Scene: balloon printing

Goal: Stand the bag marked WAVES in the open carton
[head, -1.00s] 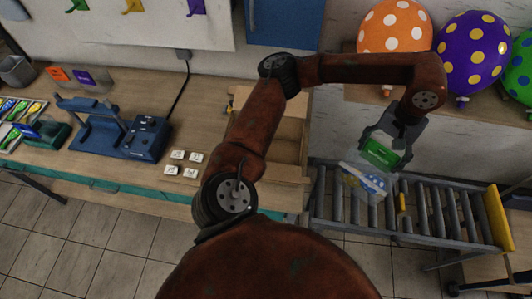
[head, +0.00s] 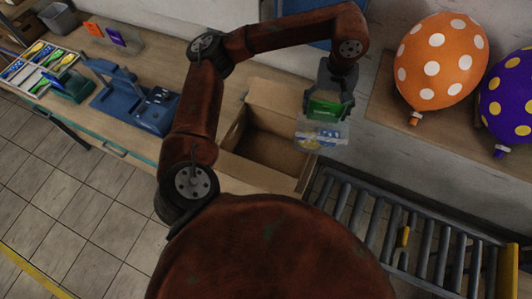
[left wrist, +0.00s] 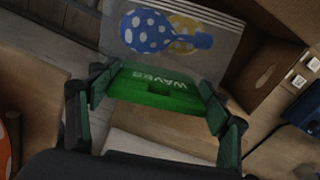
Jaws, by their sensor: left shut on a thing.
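My left gripper (head: 331,98) is shut on the green header of the WAVES bag (head: 322,136). The header's lettering appears upside down in the left wrist view (left wrist: 165,92), where a clear pouch with a blue dotted balloon and a yellow one extends beyond it. In the head view the bag hangs below the fingers, overlapping the right rim of the open brown carton (head: 272,147). I cannot tell its height above the rim. The carton's flaps are spread and the inside that shows looks empty. My right gripper is not in view.
A grey roller conveyor (head: 375,222) runs right of the carton. A blue machine (head: 150,108) and a tray of several bags (head: 45,66) stand on the bench to the left. Orange (head: 440,62) and purple (head: 508,100) dotted balloons stand at the right.

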